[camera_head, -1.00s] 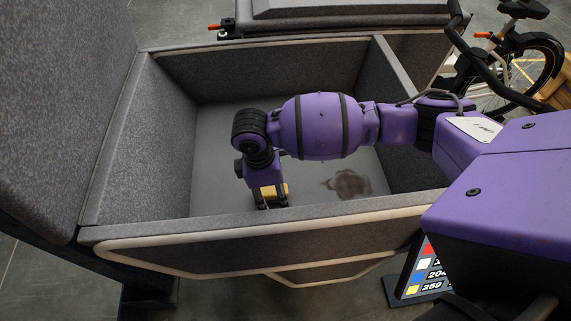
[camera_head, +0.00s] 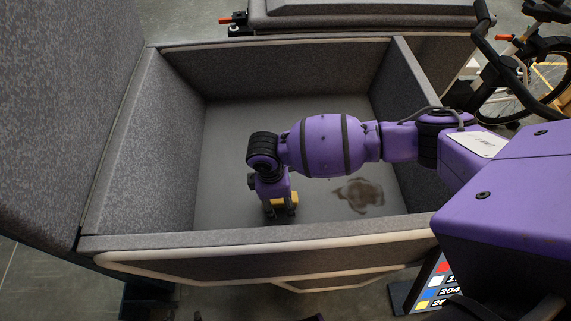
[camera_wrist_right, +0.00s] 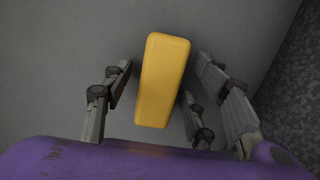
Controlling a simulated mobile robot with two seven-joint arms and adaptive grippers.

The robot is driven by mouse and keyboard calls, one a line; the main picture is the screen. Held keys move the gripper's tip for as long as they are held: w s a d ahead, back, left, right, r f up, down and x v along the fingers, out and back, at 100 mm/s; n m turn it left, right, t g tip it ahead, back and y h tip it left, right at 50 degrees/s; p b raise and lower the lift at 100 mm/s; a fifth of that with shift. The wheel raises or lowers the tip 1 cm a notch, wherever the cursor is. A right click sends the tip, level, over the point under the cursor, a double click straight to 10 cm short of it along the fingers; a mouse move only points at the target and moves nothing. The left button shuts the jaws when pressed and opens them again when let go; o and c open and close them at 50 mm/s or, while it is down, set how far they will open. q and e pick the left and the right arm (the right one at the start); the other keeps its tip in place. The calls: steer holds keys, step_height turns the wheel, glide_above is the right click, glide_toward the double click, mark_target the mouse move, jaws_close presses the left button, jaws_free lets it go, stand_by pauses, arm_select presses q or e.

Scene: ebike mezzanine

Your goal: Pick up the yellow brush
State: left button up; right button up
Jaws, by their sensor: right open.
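The yellow brush (camera_head: 284,202) lies on the floor of the grey box, near its front wall; only part of it shows behind my right gripper in the head view. In the right wrist view the brush (camera_wrist_right: 163,80) is a plain yellow block seen from above, between my fingers. My right gripper (camera_head: 281,212) points down into the box, and in the wrist view the right gripper (camera_wrist_right: 158,88) is open with a finger on each side of the brush and gaps between. I cannot tell the fingers' exact height over the floor. My left gripper is not in view.
The grey felt-lined box has a front wall (camera_head: 270,239) close to my right gripper and tall side walls. A dark stain (camera_head: 359,195) marks the box floor to the right. A bicycle (camera_head: 530,70) stands beyond the box at the right. The back of the box floor is clear.

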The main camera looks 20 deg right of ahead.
steer(key=shift+w+f, duration=0.15)
steer(key=shift+f, duration=0.05)
stand_by(0.7)
steer(key=c, duration=1.3)
